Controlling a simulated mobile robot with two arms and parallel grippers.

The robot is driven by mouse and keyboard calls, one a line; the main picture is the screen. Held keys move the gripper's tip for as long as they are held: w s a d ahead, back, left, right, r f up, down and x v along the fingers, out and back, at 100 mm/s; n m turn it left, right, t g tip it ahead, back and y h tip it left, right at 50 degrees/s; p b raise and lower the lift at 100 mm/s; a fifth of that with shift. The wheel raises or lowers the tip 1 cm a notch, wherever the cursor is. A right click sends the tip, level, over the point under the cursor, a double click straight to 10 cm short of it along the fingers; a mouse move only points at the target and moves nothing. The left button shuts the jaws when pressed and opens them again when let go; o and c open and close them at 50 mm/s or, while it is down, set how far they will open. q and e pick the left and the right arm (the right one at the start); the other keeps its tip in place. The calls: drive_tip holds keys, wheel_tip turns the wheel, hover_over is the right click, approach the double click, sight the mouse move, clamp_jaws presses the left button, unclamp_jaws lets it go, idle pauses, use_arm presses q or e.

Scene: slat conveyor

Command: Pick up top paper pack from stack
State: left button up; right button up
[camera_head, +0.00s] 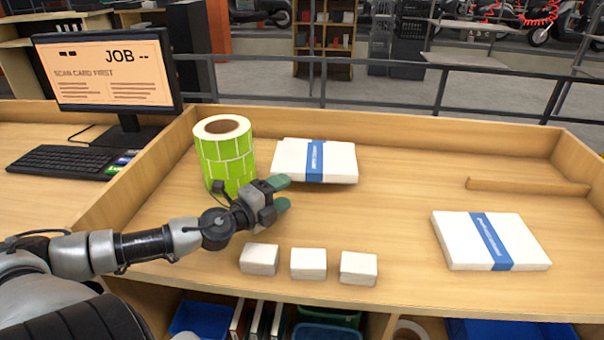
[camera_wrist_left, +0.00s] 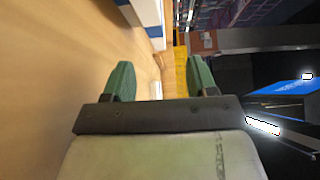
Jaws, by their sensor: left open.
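A white paper stack with a blue band (camera_head: 340,160) lies at the back middle of the tray-like worktop. Its top pack sits slightly askew over what looks like another pack. A second white paper pack or stack with a blue band (camera_head: 453,238) lies at the front right. My left gripper (camera_head: 284,194) is open and empty, with green fingertips just in front of the back stack's near left edge. In the left wrist view my fingers (camera_wrist_left: 161,80) stand apart, and a white and blue stack (camera_wrist_left: 145,12) shows at the top. My right gripper is not in view.
A green label roll (camera_head: 226,155) stands directly behind and left of my gripper. Three small white boxes (camera_head: 309,263) line the front edge. A wooden strip (camera_head: 525,187) lies at the right. A monitor (camera_head: 107,75) and keyboard (camera_head: 62,160) stand left of the wooden rim. The worktop's middle is clear.

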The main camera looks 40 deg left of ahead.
sight(299, 177)
use_arm(q)
drive_tip(key=shift+s+a+f+n+y, duration=0.3)
drive_tip(key=shift+s+a+n+y, duration=0.15)
drive_tip(key=shift+a+n+y, duration=0.25)
drive_tip(key=shift+a+y, duration=0.3)
drive_tip(key=shift+a, duration=0.1)
drive_tip(key=shift+w, duration=2.2)
drive_tip(key=shift+w+d+p, duration=0.1)
drive_tip(key=shift+w+p, duration=0.25)
drive_tip(key=shift+w, duration=0.35)
drive_tip(key=shift+w+d+p, duration=0.1)
drive_tip(key=shift+w+p, duration=0.3)
drive_tip(key=shift+w, duration=0.3)
drive_tip(key=shift+w+d+f+p, duration=0.15)
drive_tip(key=shift+w+p, duration=0.15)
drive_tip(key=shift+w, duration=0.65)
drive_tip(key=shift+w+f+p, duration=0.1)
drive_tip(key=shift+w+p, duration=0.15)
drive_tip(key=shift+w, duration=0.7)
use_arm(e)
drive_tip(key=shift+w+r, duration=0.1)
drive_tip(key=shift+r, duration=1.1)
use_arm(q)
drive_tip(key=shift+c, duration=0.4)
